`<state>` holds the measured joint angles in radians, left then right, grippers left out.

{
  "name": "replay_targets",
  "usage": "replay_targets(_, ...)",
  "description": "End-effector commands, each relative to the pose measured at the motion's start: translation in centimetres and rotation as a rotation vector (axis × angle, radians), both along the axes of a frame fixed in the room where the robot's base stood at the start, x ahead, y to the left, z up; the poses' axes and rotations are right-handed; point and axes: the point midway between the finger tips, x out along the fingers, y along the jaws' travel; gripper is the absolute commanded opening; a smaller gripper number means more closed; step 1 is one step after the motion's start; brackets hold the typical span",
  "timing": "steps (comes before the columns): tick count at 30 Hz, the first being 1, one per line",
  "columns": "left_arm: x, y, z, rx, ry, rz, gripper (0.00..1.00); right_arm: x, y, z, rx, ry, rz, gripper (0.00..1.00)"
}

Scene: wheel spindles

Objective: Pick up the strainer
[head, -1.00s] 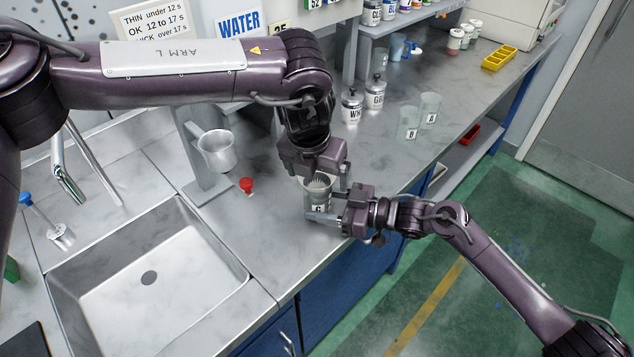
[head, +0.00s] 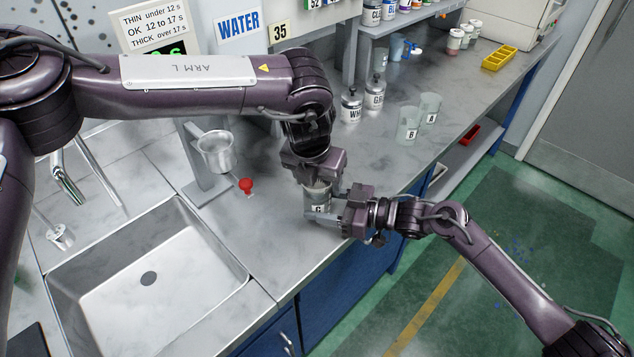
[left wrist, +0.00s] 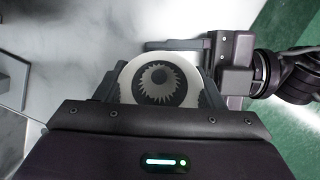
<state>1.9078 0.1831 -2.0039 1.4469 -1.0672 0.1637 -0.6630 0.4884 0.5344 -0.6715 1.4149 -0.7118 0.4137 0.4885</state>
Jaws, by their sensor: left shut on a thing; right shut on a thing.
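The strainer (left wrist: 155,82) is a pale round piece with a dark toothed ring inside. In the left wrist view it lies between the fingers of my left gripper (left wrist: 158,88), which is shut on it. In the head view my left gripper (head: 318,182) points down over the mouth of a grey cup marked C (head: 317,202) and mostly hides the strainer. My right gripper (head: 335,208) is shut on cup C from the right, low over the counter. I cannot tell whether the strainer still touches the cup.
A sink (head: 148,280) is at the lower left. A metal cup on a stand (head: 216,152) and a red stopper (head: 246,186) are left of my grippers. Clear beakers B (head: 408,126) and A (head: 429,108) stand to the right. The counter's front edge runs close by.

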Motion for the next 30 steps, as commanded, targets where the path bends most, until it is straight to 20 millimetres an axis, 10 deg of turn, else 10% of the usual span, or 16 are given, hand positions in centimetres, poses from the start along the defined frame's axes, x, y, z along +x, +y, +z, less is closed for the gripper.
replay_targets(7,0.1,0.0,1.0,-0.002,-0.002,0.000,0.41,0.0,0.0,0.0,-0.001,0.001,0.000,0.41)
replay_targets(21,0.0,-0.1,9.2,-0.001,-0.002,0.001,0.41,0.0,0.0,0.0,-0.001,0.001,0.000,0.41)
replay_targets(30,0.0,0.0,10.0,-0.001,-0.001,-0.001,0.41,0.0,0.0,0.0,-0.001,0.001,0.000,0.41)
